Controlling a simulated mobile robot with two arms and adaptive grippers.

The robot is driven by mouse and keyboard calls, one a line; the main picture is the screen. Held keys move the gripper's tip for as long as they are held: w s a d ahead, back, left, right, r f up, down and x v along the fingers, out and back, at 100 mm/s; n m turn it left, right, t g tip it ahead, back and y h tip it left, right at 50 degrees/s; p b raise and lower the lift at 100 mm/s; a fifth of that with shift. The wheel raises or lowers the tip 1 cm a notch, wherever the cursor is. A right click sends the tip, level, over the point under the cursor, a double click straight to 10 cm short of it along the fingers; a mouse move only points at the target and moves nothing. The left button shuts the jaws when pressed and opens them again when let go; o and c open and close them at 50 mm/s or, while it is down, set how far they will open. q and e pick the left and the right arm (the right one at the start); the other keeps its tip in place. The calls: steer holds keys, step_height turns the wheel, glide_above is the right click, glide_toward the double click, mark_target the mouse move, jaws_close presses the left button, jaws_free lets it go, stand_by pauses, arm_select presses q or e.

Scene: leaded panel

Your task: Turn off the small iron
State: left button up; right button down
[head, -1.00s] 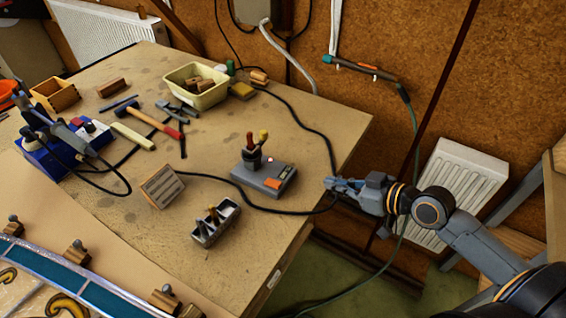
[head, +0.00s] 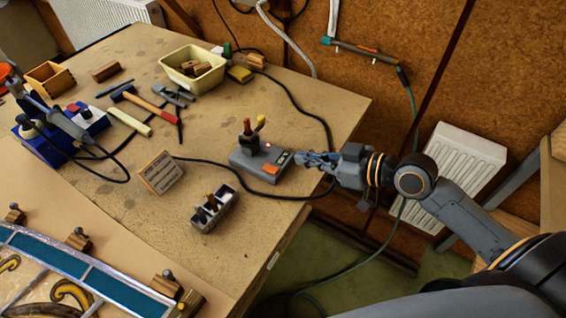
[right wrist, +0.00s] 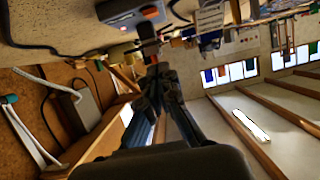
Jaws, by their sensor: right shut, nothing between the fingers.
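A grey box (head: 247,166) with an orange switch (head: 271,169) and a small lit red lamp (head: 268,146) sits near the bench's right edge. A red-handled tool (head: 247,133) and a yellow-handled tool (head: 260,122) stand up from it. A black cord runs from the box's area. My right gripper (head: 303,158) is shut and empty, its tips close to the box's right end; I cannot tell whether they touch. In the right wrist view the box (right wrist: 122,14) is beyond the fingertips. My left gripper is not in view.
A blue station (head: 45,150) with a grey-handled iron stands at the left. The leaded panel (head: 95,280) is at lower left. A cream tub (head: 193,77) stands behind.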

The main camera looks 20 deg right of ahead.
steer(key=p, duration=0.2)
glide_above(271, 169)
steer(key=s+d, duration=0.2)
step_height(271, 169, down, 2)
step_height(271, 169, down, 3)
steer(key=shift+w+f, duration=0.1)
steer(key=shift+d+f, duration=0.2)
steer(key=shift+f, duration=0.5)
